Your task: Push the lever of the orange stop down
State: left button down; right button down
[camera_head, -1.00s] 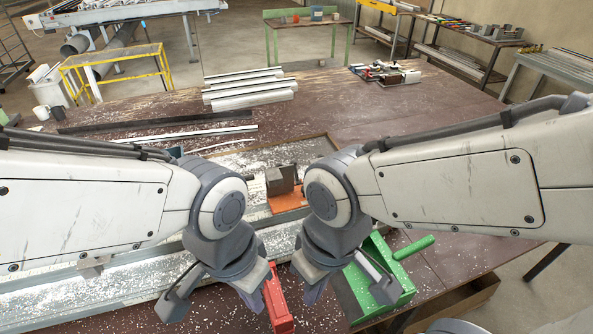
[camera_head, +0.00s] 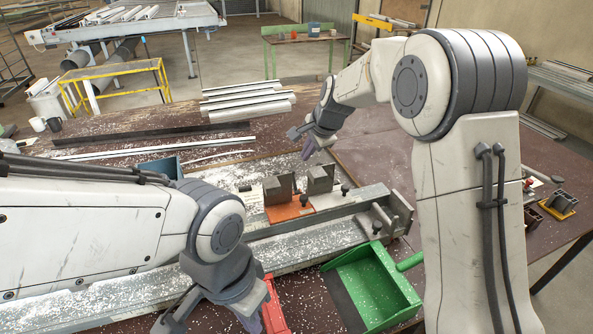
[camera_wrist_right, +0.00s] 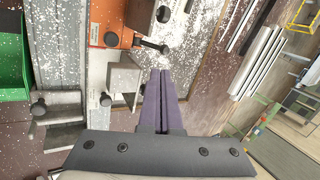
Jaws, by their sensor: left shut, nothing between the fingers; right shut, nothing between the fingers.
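The orange stop (camera_head: 288,212) lies on the clamp rail in the middle of the head view, with a grey block on it. It also shows at the top of the right wrist view (camera_wrist_right: 108,22), where its lever (camera_wrist_right: 152,45) ends in a black knob and points towards my fingertips. My right gripper (camera_head: 308,152) is shut and empty, behind and above the stop in the head view. In the right wrist view its purple fingers (camera_wrist_right: 165,75) end just below the knob, apart from it as far as I can tell. My left gripper (camera_head: 250,324) is shut at the bottom edge.
A pale grey stop (camera_head: 325,196) with a grey block stands right beside the orange one. A green dustpan-like box (camera_head: 375,290) and a red object (camera_head: 272,308) are in front of the rail. A blue box (camera_head: 160,168) and white profiles (camera_head: 245,98) lie further back.

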aim_at(294, 174)
jog(key=p+x, duration=0.2)
jog(key=x, duration=0.8)
jog(key=shift+s, duration=0.1)
dwell(0.3)
